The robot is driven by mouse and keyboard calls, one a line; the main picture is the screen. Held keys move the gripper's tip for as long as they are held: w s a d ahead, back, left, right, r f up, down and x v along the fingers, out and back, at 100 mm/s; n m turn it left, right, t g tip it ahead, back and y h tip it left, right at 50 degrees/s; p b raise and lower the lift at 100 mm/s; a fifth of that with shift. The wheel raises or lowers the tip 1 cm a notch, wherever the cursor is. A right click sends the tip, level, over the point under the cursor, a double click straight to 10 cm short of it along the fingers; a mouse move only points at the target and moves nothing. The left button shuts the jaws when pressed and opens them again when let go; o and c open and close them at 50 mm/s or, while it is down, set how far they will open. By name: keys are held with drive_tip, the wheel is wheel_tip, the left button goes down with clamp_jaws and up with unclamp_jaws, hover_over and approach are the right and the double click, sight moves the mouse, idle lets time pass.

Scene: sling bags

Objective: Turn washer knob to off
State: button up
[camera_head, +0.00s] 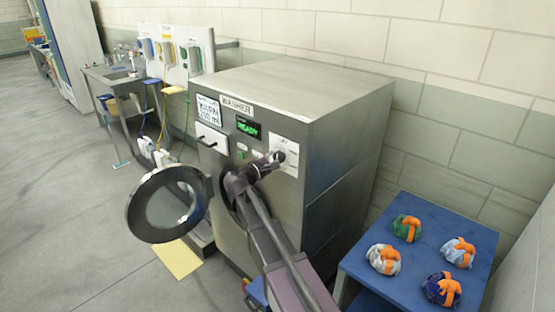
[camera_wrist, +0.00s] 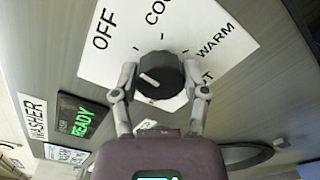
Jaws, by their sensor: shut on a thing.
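The washer (camera_head: 345,150) is a grey metal cabinet with a green READY display (camera_head: 248,127), also in the wrist view (camera_wrist: 81,116). Its round black knob (camera_wrist: 160,74) sits on a white dial plate (camera_wrist: 215,35) lettered OFF, a partly cut-off word at the top, WARM and a partly hidden word. A short white mark lies on the knob's left side, a little below the OFF lettering's direction. My gripper (camera_wrist: 160,72) has one finger on each side of the knob and is shut on it. In the head view my gripper (camera_head: 276,158) is at the dial plate and largely hides the knob.
The washer's round door (camera_head: 168,204) stands open at the left of my arm. A blue table (camera_head: 415,268) with several orange-strapped bundles (camera_head: 459,252) is at the right. A sink (camera_head: 112,75) and hanging items stand along the back wall.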

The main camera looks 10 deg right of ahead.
drive_tip(key=shift+n, duration=0.8)
drive_tip(key=o, duration=1.1)
drive_tip(key=shift+o, duration=0.2)
drive_tip(key=v, duration=1.2)
drive_tip(key=shift+d, duration=0.1)
